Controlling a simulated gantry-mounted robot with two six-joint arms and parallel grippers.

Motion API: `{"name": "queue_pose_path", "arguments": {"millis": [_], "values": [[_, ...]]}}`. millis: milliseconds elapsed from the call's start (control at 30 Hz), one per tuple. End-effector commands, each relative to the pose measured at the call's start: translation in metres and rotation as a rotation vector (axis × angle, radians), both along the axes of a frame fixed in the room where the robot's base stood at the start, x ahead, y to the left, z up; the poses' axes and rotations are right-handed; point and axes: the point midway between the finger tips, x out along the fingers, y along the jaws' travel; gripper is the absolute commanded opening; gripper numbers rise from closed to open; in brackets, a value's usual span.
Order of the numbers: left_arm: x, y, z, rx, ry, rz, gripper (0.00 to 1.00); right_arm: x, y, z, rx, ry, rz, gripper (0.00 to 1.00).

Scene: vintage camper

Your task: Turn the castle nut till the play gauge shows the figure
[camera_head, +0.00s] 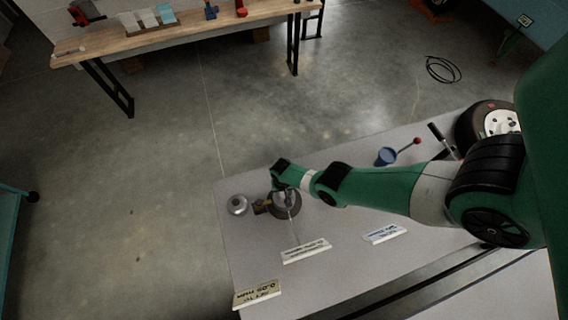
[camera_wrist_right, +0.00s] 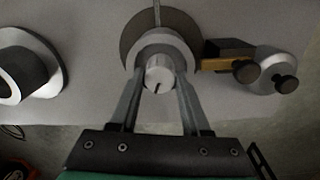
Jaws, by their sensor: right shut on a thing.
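My right gripper (camera_head: 283,182) reaches over a dark round hub (camera_head: 287,206) on the grey bench. In the right wrist view, its two fingers (camera_wrist_right: 160,80) are shut on a small pale nut (camera_wrist_right: 159,72) at the hub's middle, with a dark mark on its end. A brass-coloured arm (camera_wrist_right: 220,64) and a round silver piece with dark knobs, likely the play gauge (camera_wrist_right: 277,72), sit beside the hub; the gauge also shows in the head view (camera_head: 238,204). I cannot read its face. My left gripper is out of view.
An upside-down card (camera_head: 258,294) seems to read 0.05 mm. Two more labels (camera_head: 306,251) (camera_head: 384,233) lie on the bench. A blue cup (camera_head: 386,157), a red-tipped lever (camera_head: 416,141) and a wheel (camera_head: 490,125) stand right. A silver cap (camera_wrist_right: 30,70) is left in the wrist view.

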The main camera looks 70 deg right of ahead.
Motion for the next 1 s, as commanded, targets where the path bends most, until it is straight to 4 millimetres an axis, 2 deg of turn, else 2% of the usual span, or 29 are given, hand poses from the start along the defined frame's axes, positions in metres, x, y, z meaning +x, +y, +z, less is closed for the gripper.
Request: {"name": "queue_pose_path", "arguments": {"millis": [500, 700, 1000], "values": [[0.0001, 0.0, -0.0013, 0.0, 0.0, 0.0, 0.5, 0.0, -0.0006, -0.0006, 0.0, -0.001, -0.462, 0.0], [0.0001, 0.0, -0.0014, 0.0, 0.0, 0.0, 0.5, -0.0001, -0.0008, -0.0006, 0.0, -0.001, -0.581, 0.0], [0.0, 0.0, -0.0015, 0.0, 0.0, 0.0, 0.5, -0.0002, -0.0009, -0.0007, -0.001, 0.0, -0.664, 0.0]]}}
